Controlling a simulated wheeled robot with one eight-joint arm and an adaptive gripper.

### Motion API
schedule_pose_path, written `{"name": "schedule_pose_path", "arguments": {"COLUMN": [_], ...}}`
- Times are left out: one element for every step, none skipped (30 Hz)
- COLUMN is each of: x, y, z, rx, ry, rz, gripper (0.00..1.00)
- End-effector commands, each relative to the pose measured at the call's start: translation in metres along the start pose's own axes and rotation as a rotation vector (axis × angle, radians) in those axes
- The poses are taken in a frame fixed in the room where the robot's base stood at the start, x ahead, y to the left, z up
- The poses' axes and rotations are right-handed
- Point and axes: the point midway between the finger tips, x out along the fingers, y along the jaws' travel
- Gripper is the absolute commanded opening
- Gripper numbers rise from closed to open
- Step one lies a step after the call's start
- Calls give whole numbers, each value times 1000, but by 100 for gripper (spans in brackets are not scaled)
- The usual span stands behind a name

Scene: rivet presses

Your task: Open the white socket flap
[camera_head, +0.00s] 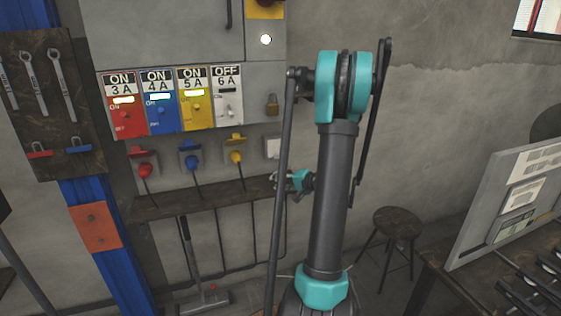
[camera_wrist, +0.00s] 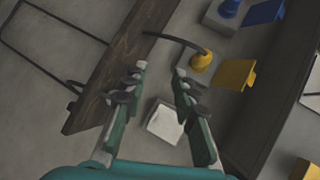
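The white socket flap (camera_head: 272,148) is a small pale square on the wall, to the right of the yellow socket. It looks shut, lying flat over its socket. In the wrist view the white flap (camera_wrist: 165,123) lies between the lines of the two fingers, apart from both. My gripper (camera_wrist: 160,72) is open and empty, with its teal fingers spread. In the head view my gripper (camera_head: 284,181) is below the flap, near the right end of the shelf, partly hidden by my arm.
Red (camera_head: 145,166), blue (camera_head: 190,160) and yellow (camera_head: 235,154) plugs sit in sockets with raised flaps. A wooden shelf (camera_head: 195,197) runs beneath them. Breaker panels (camera_head: 155,102) are above; 6A reads OFF, the others ON. A stool (camera_head: 397,224) and a workbench stand at the right.

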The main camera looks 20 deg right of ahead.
Motion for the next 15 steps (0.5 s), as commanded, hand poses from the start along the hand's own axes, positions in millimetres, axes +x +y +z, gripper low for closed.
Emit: {"name": "schedule_pose_path", "arguments": {"x": [-4, -7, -11, -15, -19, -24, -28, -32, -37, -40, -43, -46, -48, -49, -50], "y": [7, 10, 14, 17, 21, 25, 28, 31, 35, 37, 39, 41, 42, 43, 44], "z": [-23, -35, -50, -61, -71, -83, -91, -98, -107, -112, -116, -121, -123, -125, -127], "rx": [33, 52, 76, 92, 108, 126, 139, 149, 162, 170, 176, 183, 187, 190, 193], "ry": [33, 50, 73, 89, 106, 125, 139, 150, 165, 174, 182, 191, 195, 199, 201], "rz": [-46, -77, -116, -145, -173, -209, -232, -254, -280, -297, -311, -327, -336, -343, -349], "gripper": [28, 28, 28, 28, 28, 28, 28, 28, 28, 28, 28, 28, 28, 28, 28]}}
